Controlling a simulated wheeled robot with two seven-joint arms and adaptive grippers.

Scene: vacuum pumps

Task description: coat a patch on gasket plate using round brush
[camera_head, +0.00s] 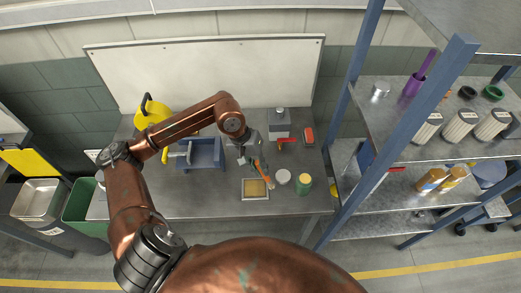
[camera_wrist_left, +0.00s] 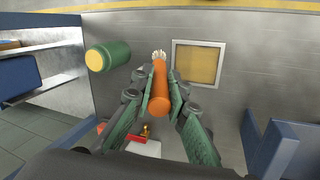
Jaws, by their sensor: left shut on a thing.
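My left gripper (camera_head: 257,166) is shut on the orange handle of the round brush (camera_wrist_left: 158,92). Its pale bristles (camera_wrist_left: 159,56) point away from the gripper, toward the bench. The gasket plate (camera_head: 244,197) lies flat on the bench as a light square frame with a yellowish middle. In the left wrist view the plate (camera_wrist_left: 222,64) is to the right of the bristles. In the head view the gripper is just above the plate's far edge. I cannot tell whether the bristles touch anything. My right gripper is not in view.
A white round jar (camera_head: 283,177) and a green can with a yellow top (camera_head: 304,185) stand right of the plate. A grey block (camera_head: 279,124) and a red-topped item (camera_head: 308,136) are behind. Shelving (camera_head: 400,158) bounds the right.

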